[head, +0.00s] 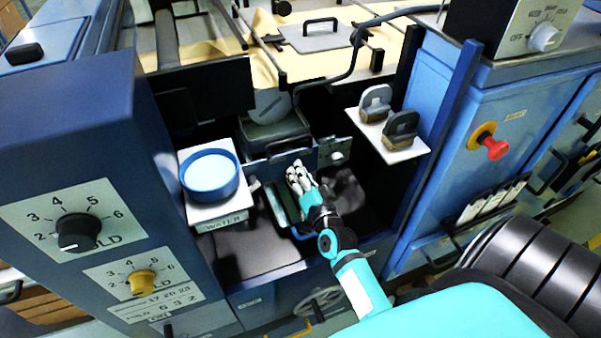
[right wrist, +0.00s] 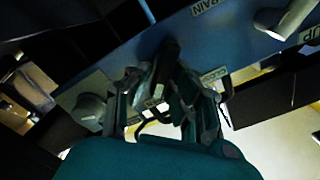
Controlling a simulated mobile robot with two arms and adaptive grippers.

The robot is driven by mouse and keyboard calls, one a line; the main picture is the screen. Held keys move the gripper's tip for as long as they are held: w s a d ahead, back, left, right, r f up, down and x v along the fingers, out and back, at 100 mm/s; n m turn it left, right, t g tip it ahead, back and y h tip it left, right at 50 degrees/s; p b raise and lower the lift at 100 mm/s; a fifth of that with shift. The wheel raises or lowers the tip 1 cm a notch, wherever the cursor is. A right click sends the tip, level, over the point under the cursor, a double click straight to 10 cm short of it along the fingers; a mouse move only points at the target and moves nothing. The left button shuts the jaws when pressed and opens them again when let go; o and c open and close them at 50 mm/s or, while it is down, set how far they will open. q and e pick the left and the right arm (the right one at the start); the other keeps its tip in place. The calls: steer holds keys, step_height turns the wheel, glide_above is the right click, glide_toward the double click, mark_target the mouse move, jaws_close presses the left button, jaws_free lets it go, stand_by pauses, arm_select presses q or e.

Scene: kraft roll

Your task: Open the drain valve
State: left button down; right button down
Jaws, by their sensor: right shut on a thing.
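My right gripper (head: 298,174) reaches into the dark bay of the blue machine, below the metal box in the middle. In the right wrist view its fingers (right wrist: 160,88) are shut on a dark handle (right wrist: 167,60), which I take to be the drain valve handle. A second small label (right wrist: 213,75) is beside the fingers. The fingers and hand hide much of the handle, so its exact angle is unclear. My left gripper is not in view.
A blue-rimmed round dish (head: 210,176) stands on a white block marked WATER at the left of the bay. Two grey clamp-like pieces stand on a white shelf (head: 404,153) at the right. A control box (head: 65,110) with knobs bounds the left; a red knob (head: 496,149) sticks out right.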

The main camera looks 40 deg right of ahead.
steer(key=c, duration=1.3)
jaws_free()
steer(key=shift+d, duration=0.1)
steer(key=v, duration=1.2)
